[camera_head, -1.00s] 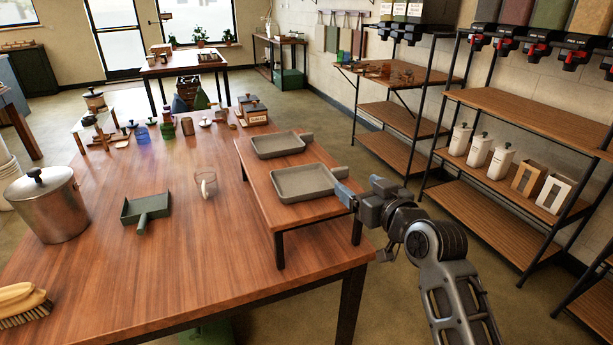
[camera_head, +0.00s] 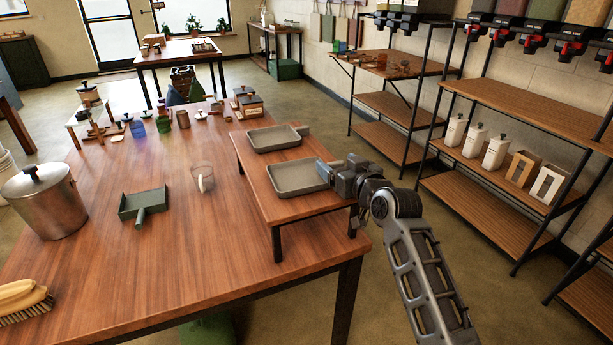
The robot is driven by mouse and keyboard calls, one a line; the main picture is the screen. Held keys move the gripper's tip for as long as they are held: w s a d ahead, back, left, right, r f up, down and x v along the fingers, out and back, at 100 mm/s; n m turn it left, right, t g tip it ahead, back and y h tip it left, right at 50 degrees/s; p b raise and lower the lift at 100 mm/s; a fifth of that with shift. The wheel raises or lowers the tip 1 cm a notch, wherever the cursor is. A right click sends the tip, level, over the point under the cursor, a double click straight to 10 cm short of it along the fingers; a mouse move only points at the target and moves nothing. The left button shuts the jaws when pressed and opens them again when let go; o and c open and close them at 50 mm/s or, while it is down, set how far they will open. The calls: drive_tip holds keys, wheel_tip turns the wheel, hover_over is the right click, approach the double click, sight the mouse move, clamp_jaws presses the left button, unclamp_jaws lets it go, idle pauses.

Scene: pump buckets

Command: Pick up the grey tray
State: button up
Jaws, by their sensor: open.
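Two grey trays with short handles lie on a low wooden riser (camera_head: 257,186) at the right side of the table. The nearer grey tray (camera_head: 296,180) has its handle end toward the right, where my gripper is. The farther grey tray (camera_head: 273,139) lies behind it, apart from it. My gripper (camera_head: 324,172) is open at the right end of the nearer tray, with its fingers around or just over the handle. The fingers hide the handle, so I cannot tell whether they touch it.
A dark green dustpan (camera_head: 140,204), a clear cup (camera_head: 203,179), a metal pot (camera_head: 45,203) and a brush (camera_head: 22,300) stand on the wooden table (camera_head: 190,265). Small jars and boxes crowd its far end. Shelving (camera_head: 510,165) stands at the right, with floor between.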

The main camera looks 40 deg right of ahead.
drive_tip(key=c, duration=1.2)
drive_tip(key=shift+o, duration=0.2)
drive_tip(key=shift+r, duration=0.5)
drive_tip(key=r, duration=0.2)
drive_tip(key=d+r, duration=0.1)
drive_tip(key=shift+d+r+b, duration=0.1)
drive_tip(key=shift+r+b, duration=0.25)
drive_tip(key=shift+b, duration=0.05)
drive_tip(key=d+r+b, duration=0.1)
drive_tip(key=d+r, duration=0.5)
drive_tip(key=d, duration=0.4)
drive_tip(key=shift+s+d+r+b, duration=0.15)
drive_tip(key=shift+s+d+b, duration=0.05)
drive_tip(key=shift+s+b, duration=0.2)
